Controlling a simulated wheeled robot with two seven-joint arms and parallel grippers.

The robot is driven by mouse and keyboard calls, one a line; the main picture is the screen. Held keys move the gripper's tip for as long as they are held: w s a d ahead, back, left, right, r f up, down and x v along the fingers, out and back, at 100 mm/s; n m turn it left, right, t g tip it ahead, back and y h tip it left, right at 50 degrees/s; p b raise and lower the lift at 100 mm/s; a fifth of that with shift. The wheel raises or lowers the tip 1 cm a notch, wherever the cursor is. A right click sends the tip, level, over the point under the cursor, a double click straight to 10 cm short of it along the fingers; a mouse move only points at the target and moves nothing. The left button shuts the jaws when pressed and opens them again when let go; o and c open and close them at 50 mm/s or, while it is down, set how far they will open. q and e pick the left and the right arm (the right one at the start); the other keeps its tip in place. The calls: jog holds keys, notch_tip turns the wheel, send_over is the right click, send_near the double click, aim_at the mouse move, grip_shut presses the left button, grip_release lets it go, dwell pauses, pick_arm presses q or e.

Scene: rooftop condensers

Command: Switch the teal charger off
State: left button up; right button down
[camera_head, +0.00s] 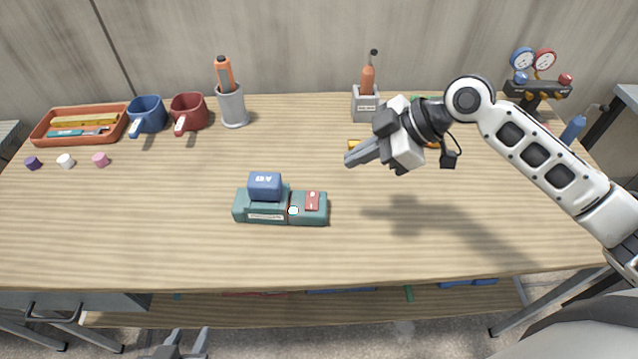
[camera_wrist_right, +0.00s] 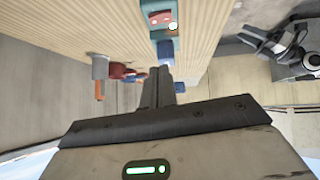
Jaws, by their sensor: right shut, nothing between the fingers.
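The teal charger (camera_head: 310,217) sits on the workbench near its middle, with a blue battery (camera_head: 265,185) seated on its left part. A red rocker switch (camera_head: 312,200) is on its right part, beside a small pale lit lamp (camera_head: 293,211). The right wrist view also shows the charger (camera_wrist_right: 158,35), its red switch (camera_wrist_right: 160,17) and the blue battery (camera_wrist_right: 166,52). My right gripper (camera_head: 349,159) is shut and empty, held above the bench, up and right of the charger and apart from it. My left gripper (camera_head: 188,342) is open and empty, low in front of the bench edge.
On the bench (camera_head: 420,255), an orange tray (camera_head: 50,135), blue mug (camera_head: 148,115), red mug (camera_head: 188,112), grey cup (camera_head: 233,107), grey holder (camera_head: 366,105) and gauge set (camera_head: 540,90) line the back. Small caps lie at left. Bench around the charger is clear.

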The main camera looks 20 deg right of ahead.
send_over(312, 200)
jog(key=d, duration=0.2)
jog(key=f, duration=0.4)
jog(key=f+p, duration=0.1)
jog(key=shift+s+f, duration=0.25)
jog(key=shift+f, duration=0.15)
jog(key=f, duration=0.3)
jog(key=shift+w+a+f, duration=0.2)
jog(key=shift+w+f, duration=0.2)
jog(key=shift+f, duration=0.5)
